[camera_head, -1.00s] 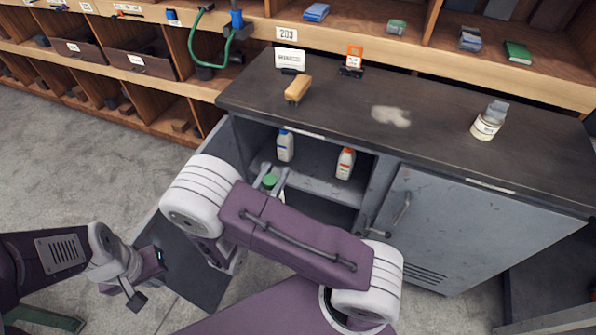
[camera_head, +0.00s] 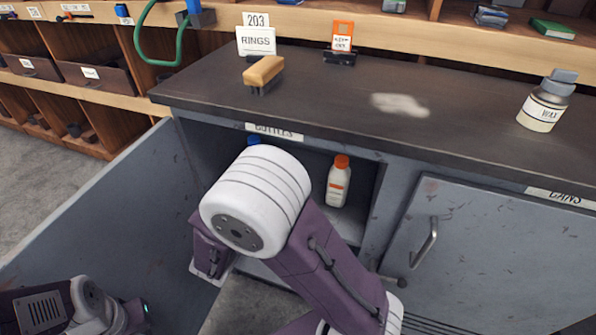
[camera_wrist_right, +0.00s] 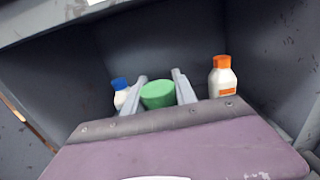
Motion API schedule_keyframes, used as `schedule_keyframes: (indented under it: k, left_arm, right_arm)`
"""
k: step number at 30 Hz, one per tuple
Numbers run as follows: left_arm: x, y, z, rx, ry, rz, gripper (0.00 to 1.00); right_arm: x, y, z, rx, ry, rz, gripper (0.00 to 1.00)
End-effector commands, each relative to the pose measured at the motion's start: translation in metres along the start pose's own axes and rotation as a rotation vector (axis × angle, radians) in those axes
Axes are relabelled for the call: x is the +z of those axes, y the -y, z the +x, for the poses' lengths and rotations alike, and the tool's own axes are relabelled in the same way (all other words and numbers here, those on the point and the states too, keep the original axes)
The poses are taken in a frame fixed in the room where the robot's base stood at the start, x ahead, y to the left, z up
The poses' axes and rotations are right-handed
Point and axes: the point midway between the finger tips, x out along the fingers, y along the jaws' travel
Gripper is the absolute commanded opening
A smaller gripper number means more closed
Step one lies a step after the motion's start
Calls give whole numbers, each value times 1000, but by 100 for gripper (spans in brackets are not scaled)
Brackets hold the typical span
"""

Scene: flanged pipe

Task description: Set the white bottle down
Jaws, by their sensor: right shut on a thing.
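My right gripper (camera_wrist_right: 159,82) is shut on a bottle with a green cap (camera_wrist_right: 158,95). In the wrist view the cap sits between the two fingers, and the bottle's body is hidden below it. The gripper faces into the open cupboard (camera_head: 372,205) labelled for bottles, between a blue-capped bottle (camera_wrist_right: 121,94) on the left and an orange-capped bottle (camera_wrist_right: 223,80) on the right. In the head view my arm hides the right gripper and its bottle; the orange-capped white bottle (camera_head: 338,185) stands upright on the shelf. My left gripper (camera_head: 138,312) is low at the left, its fingers unclear.
The cupboard door (camera_head: 95,215) stands open at the left. The right door (camera_head: 480,260), labelled for cans, is shut. On the worktop (camera_head: 310,100) are a brush (camera_head: 263,73), a pale patch (camera_head: 399,104) and a wax jar (camera_head: 547,103).

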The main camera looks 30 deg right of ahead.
Motion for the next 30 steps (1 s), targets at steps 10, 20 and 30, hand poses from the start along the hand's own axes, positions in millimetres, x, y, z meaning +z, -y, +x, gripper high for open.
schedule_keyframes:
  k: [10,20,30]
  left_arm:
    - [4,1,39,0,1,0,0]
    - [5,1,50,0,1,0,0]
    - [8,2,78,0,1,0,0]
  right_arm:
    - [-5,4,113,-11,4,4,0]
    - [0,1,168,-3,4,1,0]
    - [-38,1,168,-1,2,-1,0]
